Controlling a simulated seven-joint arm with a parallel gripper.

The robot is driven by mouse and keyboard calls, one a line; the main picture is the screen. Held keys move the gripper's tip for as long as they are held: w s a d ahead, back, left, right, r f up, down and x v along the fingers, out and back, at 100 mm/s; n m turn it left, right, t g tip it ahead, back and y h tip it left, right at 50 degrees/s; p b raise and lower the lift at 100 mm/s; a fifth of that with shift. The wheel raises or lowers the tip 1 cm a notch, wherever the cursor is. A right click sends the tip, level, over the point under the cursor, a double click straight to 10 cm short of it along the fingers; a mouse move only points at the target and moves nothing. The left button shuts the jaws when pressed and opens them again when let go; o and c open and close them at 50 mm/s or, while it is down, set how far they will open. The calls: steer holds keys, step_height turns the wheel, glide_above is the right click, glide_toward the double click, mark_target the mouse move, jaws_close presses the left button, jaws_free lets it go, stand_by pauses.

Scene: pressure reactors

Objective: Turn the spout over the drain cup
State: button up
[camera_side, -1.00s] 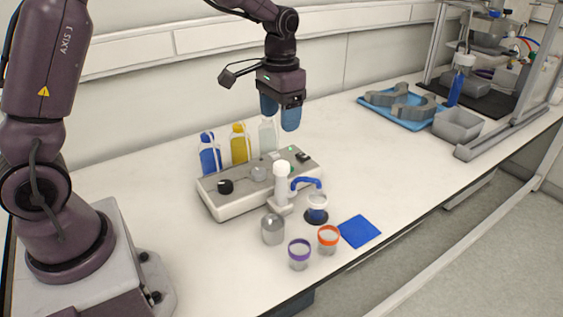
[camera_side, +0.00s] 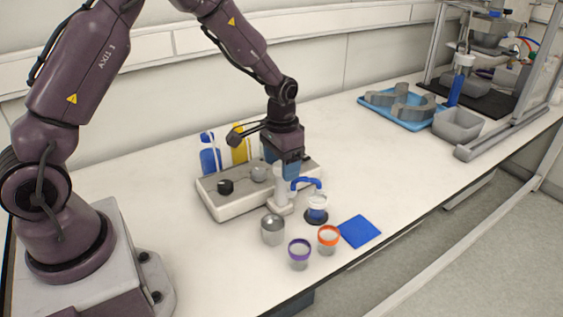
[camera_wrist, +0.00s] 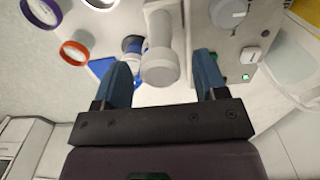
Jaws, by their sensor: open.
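The blue spout (camera_side: 307,183) sticks out to the right from the top of a white post (camera_side: 281,190) at the front of a grey-white base unit (camera_side: 229,207). A clear cup with a blue band (camera_side: 317,208) stands on a dark round pad beneath the spout's tip. My gripper (camera_side: 284,170) is low over the post, fingers pointing down. In the wrist view my gripper (camera_wrist: 164,75) is open, and the white post (camera_wrist: 160,62) shows between its two blue fingers. The spout is mostly hidden there behind the left finger. I cannot tell whether the fingers touch anything.
A grey cup (camera_side: 272,230), a purple-rimmed cup (camera_side: 299,254) and an orange-rimmed cup (camera_side: 328,239) stand in front. A blue cloth (camera_side: 359,231) lies to their right. Blue (camera_side: 210,158) and yellow (camera_side: 240,148) bottles stand behind the unit.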

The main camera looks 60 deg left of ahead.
jaws_close()
stand_by(0.4)
steer(key=m, duration=0.4)
steer(key=shift+m, duration=0.4)
steer(key=m, duration=0.4)
steer(key=shift+m, duration=0.3)
steer(key=m, duration=0.4)
steer(key=shift+r, duration=0.1)
steer(key=shift+m, duration=2.2)
